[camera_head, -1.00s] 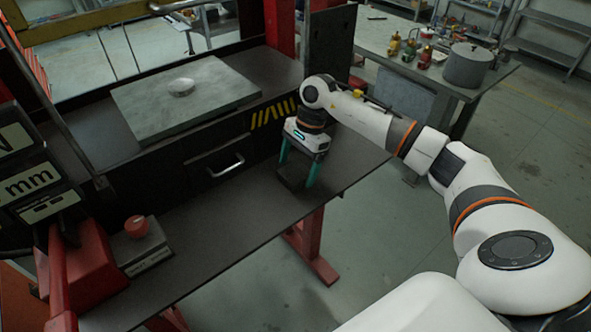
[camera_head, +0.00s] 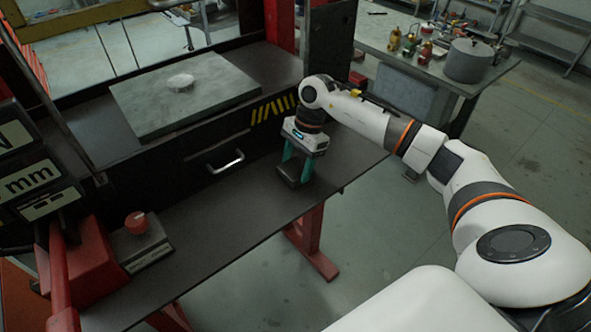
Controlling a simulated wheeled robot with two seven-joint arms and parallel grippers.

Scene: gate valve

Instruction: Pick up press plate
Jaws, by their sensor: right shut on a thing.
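The press plate, a small dark block (camera_head: 293,172), stands on the dark bench in front of the press. My right gripper (camera_head: 296,170) points down over it, with its teal fingers closed on the block's sides. The block is dark against the dark bench, and I cannot tell any gap beneath it. My left gripper is not in view.
A drawer with a metal handle (camera_head: 226,162) is left of my gripper. The bench front (camera_head: 215,225) is clear.

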